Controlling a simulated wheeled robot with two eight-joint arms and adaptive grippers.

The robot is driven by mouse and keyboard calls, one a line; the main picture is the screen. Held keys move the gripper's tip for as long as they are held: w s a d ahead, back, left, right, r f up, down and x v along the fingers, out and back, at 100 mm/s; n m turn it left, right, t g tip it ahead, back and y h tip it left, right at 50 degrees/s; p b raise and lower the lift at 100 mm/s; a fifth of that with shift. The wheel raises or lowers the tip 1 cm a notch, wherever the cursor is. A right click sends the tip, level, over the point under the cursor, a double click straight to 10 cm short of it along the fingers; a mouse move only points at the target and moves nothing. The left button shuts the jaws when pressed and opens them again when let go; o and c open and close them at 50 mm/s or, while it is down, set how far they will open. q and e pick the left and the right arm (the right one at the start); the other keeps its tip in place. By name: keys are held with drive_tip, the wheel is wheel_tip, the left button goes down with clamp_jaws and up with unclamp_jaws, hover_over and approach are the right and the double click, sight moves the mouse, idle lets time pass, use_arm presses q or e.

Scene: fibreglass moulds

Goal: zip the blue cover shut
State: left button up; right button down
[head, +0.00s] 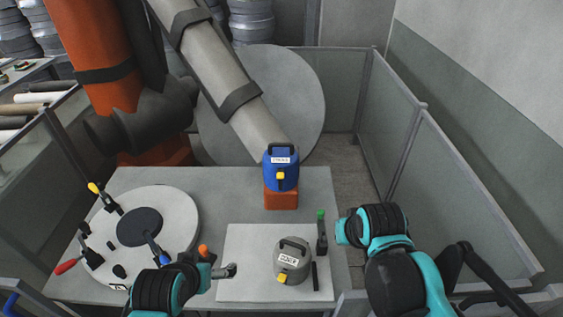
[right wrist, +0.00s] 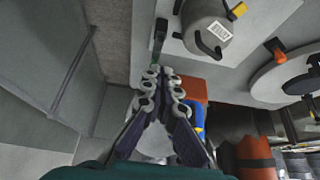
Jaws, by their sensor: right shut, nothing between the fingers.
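The blue cover (head: 281,176) has a black handle on top, a white label and a yellow pull (head: 281,175) on its front. It stands upright on an orange block (head: 281,199) at the back of the table. In the right wrist view a blue part (right wrist: 200,118) shows behind my fingers, mostly hidden. My right gripper (right wrist: 165,72) is shut and empty in that view, apart from the cover. In the head view its fingers are not clear. My left gripper (head: 226,271) is low over the table, left of the grey cover, its jaw opening unclear.
A grey cover (head: 292,262) with a handle and yellow pull stands on a pale board (head: 245,240). A green-tipped clamp (head: 321,232) is beside it. A round pale disc (head: 180,215) with several clamps lies left. A large tube (head: 225,75) leans behind the blue cover. Grey panels (head: 465,185) fence the right.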

drive_tip(key=w+a+r+g+p, duration=0.1)
drive_tip(key=w+a+r+p, duration=0.2)
drive_tip(key=w+r+p, duration=0.25)
drive_tip(key=g+p, duration=0.4)
drive_tip(key=p, duration=1.4)
approach(280, 175)
drive_tip(key=shift+s+a, duration=0.15)
drive_tip(key=shift+s, duration=0.05)
drive_tip(key=shift+f, duration=0.1)
drive_tip(key=shift+w+f+b, duration=0.15)
drive_tip(key=shift+f+b, duration=0.65)
drive_tip(key=shift+f, duration=0.9)
drive_tip(key=shift+w+f+b, duration=0.2)
drive_tip(key=shift+f+b, duration=0.55)
drive_tip(key=shift+f, duration=0.95)
